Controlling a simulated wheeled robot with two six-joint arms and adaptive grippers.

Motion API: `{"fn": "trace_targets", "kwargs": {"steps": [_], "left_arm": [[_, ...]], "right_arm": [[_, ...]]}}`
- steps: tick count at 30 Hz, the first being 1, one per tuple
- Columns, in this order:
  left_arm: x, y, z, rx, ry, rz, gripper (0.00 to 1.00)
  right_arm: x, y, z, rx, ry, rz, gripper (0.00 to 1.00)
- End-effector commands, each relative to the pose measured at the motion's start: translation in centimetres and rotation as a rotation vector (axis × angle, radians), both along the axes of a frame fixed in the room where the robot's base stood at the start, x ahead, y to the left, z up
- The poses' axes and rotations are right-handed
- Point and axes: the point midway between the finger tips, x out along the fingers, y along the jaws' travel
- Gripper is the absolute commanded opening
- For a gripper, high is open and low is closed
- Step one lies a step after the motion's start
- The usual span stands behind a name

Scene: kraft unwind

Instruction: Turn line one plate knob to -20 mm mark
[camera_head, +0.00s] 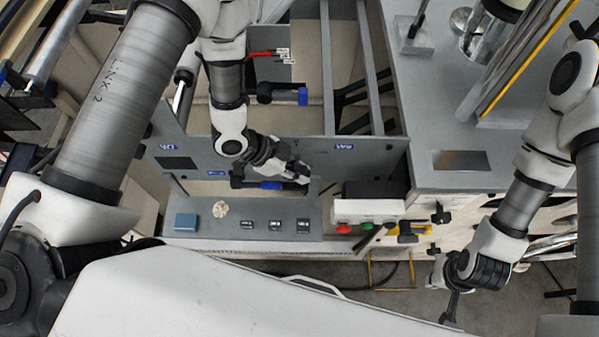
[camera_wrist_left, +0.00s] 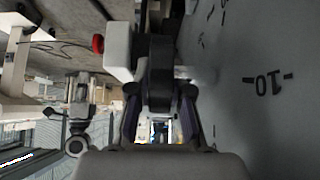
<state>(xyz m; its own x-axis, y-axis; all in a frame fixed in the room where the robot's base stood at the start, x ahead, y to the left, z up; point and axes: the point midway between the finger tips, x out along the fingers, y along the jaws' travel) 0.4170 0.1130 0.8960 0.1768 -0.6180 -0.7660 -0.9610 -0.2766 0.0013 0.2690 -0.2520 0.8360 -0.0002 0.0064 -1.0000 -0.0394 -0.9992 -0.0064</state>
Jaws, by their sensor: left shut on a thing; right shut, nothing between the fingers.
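My left gripper (camera_head: 300,172) is at the grey upright panel (camera_head: 375,160) in the head view. In the left wrist view its two fingers (camera_wrist_left: 160,118) are shut on a dark, blocky part that looks like the plate knob (camera_wrist_left: 160,75). A pale plate face (camera_wrist_left: 245,50) stands just right of the fingers, with a black "-10" mark and tick lines. A "-20" mark and a pointer cannot be made out. In the head view the knob is hidden by the gripper. My right gripper (camera_head: 449,312) is shut and empty, low at the right, away from the panel.
A blue-gripped black handle (camera_head: 268,185) lies just below the left gripper, and another (camera_head: 285,94) is above. A grey console (camera_head: 245,222) with small labelled switches is in front. A white button box (camera_head: 368,211) with red and green buttons stands to its right.

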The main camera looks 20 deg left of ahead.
Motion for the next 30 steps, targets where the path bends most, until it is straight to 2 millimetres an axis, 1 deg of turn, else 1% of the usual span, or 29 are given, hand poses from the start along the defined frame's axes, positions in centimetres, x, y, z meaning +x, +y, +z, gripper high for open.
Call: {"fn": "trace_targets", "kwargs": {"steps": [1, 3, 12, 18, 30], "left_arm": [[0.1, 0.1, -0.3, -0.036, -0.012, 0.006, 0.0], [0.1, 0.1, -0.3, -0.086, -0.025, 0.006, 0.0], [0.1, 0.2, 0.0, -0.25, -0.075, 0.003, 0.0], [0.1, 0.2, 0.2, -0.297, -0.089, 0.002, 0.0], [0.1, 0.2, 0.4, -0.306, -0.093, 0.001, 0.0]], "right_arm": [[0.0, 0.0, -0.7, 0.0, 0.0, 0.0, 0.0], [0.0, 0.0, -1.2, 0.0, 0.0, 0.0, 0.0], [0.0, 0.0, -2.9, 0.0, 0.0, 0.0, 0.0], [0.0, 0.0, -3.3, 0.0, 0.0, 0.0, 0.0], [0.0, 0.0, -3.3, 0.0, 0.0, 0.0, 0.0]]}}
